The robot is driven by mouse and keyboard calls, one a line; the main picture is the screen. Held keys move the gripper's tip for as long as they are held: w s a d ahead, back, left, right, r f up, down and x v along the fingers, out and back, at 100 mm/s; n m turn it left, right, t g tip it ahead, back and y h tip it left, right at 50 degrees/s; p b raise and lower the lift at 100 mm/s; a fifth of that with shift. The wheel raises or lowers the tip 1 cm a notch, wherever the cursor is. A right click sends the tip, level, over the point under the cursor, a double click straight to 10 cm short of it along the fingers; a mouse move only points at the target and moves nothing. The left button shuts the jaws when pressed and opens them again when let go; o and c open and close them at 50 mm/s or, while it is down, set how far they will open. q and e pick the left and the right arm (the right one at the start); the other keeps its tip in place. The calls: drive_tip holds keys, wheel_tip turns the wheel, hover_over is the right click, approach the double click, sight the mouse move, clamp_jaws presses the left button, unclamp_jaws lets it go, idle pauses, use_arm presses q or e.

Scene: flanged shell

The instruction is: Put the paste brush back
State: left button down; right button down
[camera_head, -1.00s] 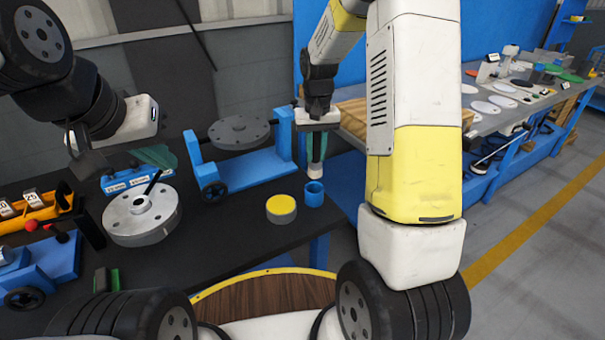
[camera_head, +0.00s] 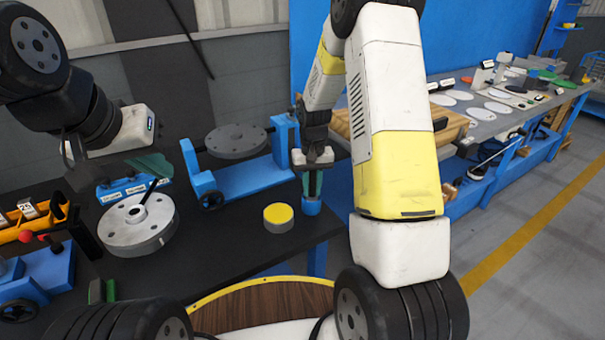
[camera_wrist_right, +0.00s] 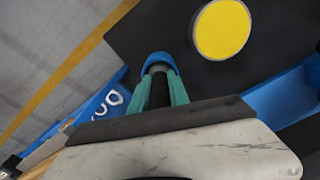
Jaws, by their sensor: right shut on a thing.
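In the right wrist view the dark brush (camera_wrist_right: 159,92) runs into the mouth of the blue cup (camera_wrist_right: 157,61); the bristles are hidden. Whether it touches the cup's bottom cannot be seen. My left gripper (camera_head: 74,150) hovers at the left above the table, away from the brush; its jaw opening is unclear.
A yellow-topped round tin (camera_head: 278,213) stands just left of the cup. A grey flanged part (camera_head: 137,222) with a black rod lies further left. A blue stand (camera_head: 245,178) with a grey disc is behind. The table's right edge is close to the cup.

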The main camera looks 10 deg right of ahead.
drive_tip(key=shift+f, duration=0.1)
drive_tip(key=c, duration=1.3)
unclamp_jaws()
drive_tip(key=shift+o, duration=0.2)
wheel_tip(320, 180, up, 12)
drive_tip(key=shift+r, duration=0.1)
drive_tip(key=s+r+t+y, duration=0.1)
drive_tip(key=s+r+t, duration=0.2)
drive_tip(key=s+r, duration=0.75)
drive_tip(key=s+a+r+t, duration=0.1)
drive_tip(key=s+r, duration=0.1)
drive_tip(key=s, duration=0.5)
drive_tip(key=s+a+r+n+t+y, duration=0.1)
drive_tip(key=s+r+t, duration=0.1)
drive_tip(key=s, duration=0.4)
drive_tip(key=shift+v, duration=0.85)
drive_tip(key=shift+a+r, duration=0.15)
drive_tip(key=shift+a, duration=0.1)
